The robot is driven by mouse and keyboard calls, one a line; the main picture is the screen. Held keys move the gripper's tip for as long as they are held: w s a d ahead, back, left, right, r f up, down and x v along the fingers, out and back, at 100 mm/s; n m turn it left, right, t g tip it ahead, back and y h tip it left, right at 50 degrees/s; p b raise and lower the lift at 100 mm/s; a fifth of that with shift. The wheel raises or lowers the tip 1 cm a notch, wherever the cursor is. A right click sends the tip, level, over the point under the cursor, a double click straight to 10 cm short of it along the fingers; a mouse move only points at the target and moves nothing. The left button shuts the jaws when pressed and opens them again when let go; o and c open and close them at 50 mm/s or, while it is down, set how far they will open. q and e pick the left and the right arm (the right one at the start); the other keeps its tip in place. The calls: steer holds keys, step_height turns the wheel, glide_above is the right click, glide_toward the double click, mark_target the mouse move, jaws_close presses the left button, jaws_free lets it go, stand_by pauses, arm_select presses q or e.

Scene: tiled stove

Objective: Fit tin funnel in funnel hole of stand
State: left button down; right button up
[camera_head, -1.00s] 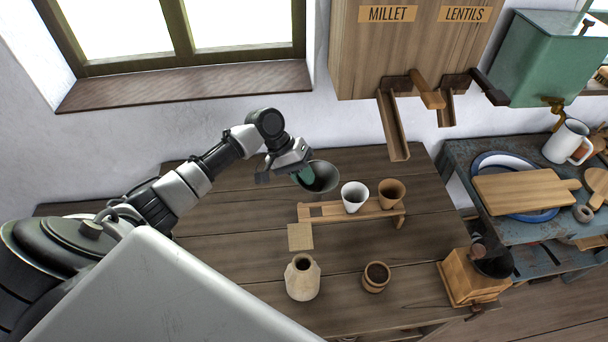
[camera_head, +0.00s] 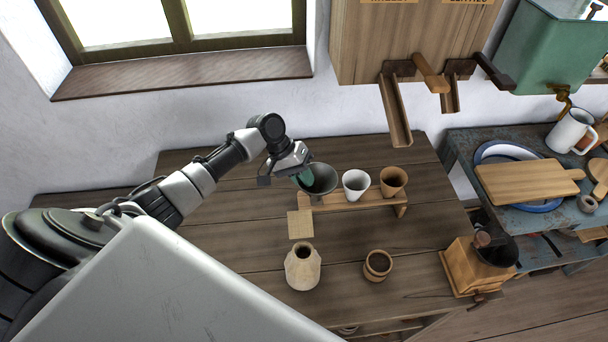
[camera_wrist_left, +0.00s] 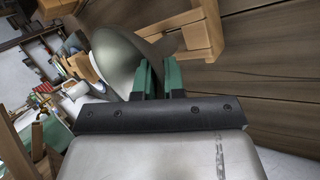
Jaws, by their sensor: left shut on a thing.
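The tin funnel (camera_head: 319,179) is a dark grey cone with its mouth facing up, over the left end of the wooden stand (camera_head: 367,200). My left gripper (camera_head: 304,178) is shut on the funnel's rim from the left. The wrist view shows the green fingertips (camera_wrist_left: 159,78) against the funnel's grey wall (camera_wrist_left: 116,60), with part of the stand (camera_wrist_left: 203,30) beyond. The funnel hides the stand's left hole, and I cannot tell whether its spout is in it. A white cup (camera_head: 355,184) and a brown cup (camera_head: 392,181) sit in the stand. My right gripper does not show.
A square mat (camera_head: 300,224), a clay jar (camera_head: 302,267) and a small wooden pot (camera_head: 377,266) are in front of the stand. A wooden grinder (camera_head: 472,266) stands at the table's right. Wooden chutes (camera_head: 396,108) hang above the back edge.

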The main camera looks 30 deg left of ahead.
mark_target(304, 198)
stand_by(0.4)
arm_select(q)
steer(key=shift+p, duration=0.3)
steer(key=shift+p, duration=0.7)
stand_by(1.1)
steer(key=shift+f+b, duration=1.6)
steer(key=shift+f, duration=0.85)
steer(key=shift+s+f, duration=0.1)
steer(key=c, duration=1.1)
jaws_free()
steer(key=shift+d, duration=0.1)
